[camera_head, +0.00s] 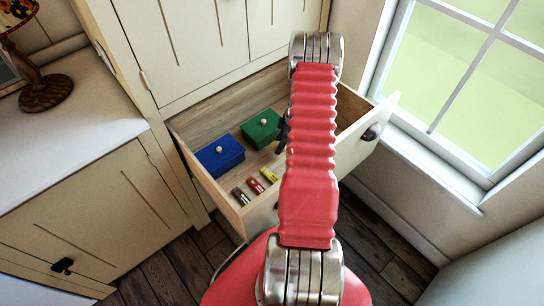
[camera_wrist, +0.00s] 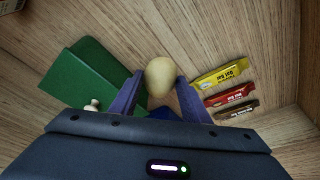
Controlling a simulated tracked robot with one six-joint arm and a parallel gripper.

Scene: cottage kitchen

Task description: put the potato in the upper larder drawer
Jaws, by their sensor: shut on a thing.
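The potato (camera_wrist: 160,76) is pale yellow and sits between the two fingertips of my gripper (camera_wrist: 156,90) in the wrist view. My gripper is shut on it, over the inside of the open wooden drawer (camera_head: 205,118). I cannot tell whether the potato touches the drawer floor. In the head view my arm hides the potato and most of the gripper. The drawer is pulled out from the cream larder cupboard, below its tall doors.
In the drawer are a blue box (camera_head: 220,156), a green box (camera_head: 262,128) and three wrapped bars, yellow (camera_head: 269,174), red (camera_head: 255,185) and brown (camera_head: 240,196). A counter (camera_head: 70,125) with a lamp stands left. A window (camera_head: 475,80) is right.

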